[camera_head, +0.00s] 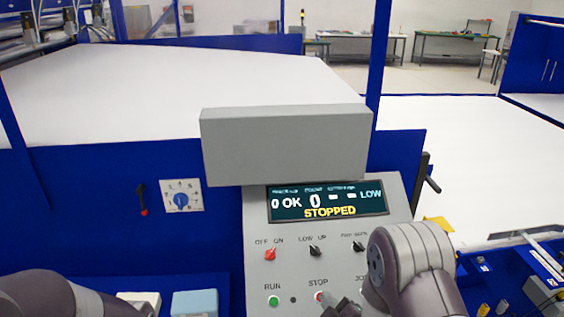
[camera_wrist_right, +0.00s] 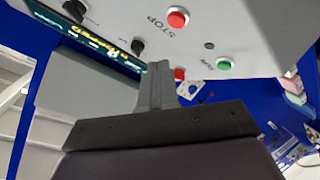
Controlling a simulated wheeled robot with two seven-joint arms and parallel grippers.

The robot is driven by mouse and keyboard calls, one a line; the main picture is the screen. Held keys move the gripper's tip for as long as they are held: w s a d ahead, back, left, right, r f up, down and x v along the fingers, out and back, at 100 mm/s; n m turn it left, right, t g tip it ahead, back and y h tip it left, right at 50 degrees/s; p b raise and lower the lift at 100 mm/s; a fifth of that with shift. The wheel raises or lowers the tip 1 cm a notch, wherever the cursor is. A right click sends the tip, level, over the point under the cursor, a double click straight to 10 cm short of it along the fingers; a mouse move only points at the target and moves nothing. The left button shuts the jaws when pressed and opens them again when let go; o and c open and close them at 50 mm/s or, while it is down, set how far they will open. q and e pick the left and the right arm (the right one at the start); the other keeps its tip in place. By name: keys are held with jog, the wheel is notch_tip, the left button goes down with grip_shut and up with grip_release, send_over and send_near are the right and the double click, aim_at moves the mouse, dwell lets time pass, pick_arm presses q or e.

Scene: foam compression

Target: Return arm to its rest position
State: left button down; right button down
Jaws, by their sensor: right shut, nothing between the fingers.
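My right gripper (camera_head: 324,298) is at the bottom of the head view, over the lower part of the control panel by the red STOP button (camera_head: 319,296). In the right wrist view, my right gripper (camera_wrist_right: 160,72) has its fingers together with nothing between them. The STOP button (camera_wrist_right: 178,18) shows there beyond the fingertips, with a gap in the picture. Whether the fingers touch the panel (camera_head: 258,215) cannot be told. My left arm enters at the lower left of the head view; its gripper is out of frame.
The panel display (camera_head: 328,202) reads STOPPED. A green RUN button (camera_head: 274,301) and several knobs sit on the panel. A grey box (camera_head: 287,145) rises behind it.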

jog(key=s+d+f+m+g+h+b, duration=0.25)
jog(key=s+f+m+g, duration=0.35)
jog(key=s+f+g, duration=0.35)
jog(key=s+d+r+m+g+b, duration=0.1)
jog(key=s+r+m+g+b, duration=0.2)
jog(key=s+r+m+b, duration=0.2)
jog(key=shift+s+d, duration=0.3)
jog(key=shift+s, duration=0.9)
jog(key=shift+g, duration=0.25)
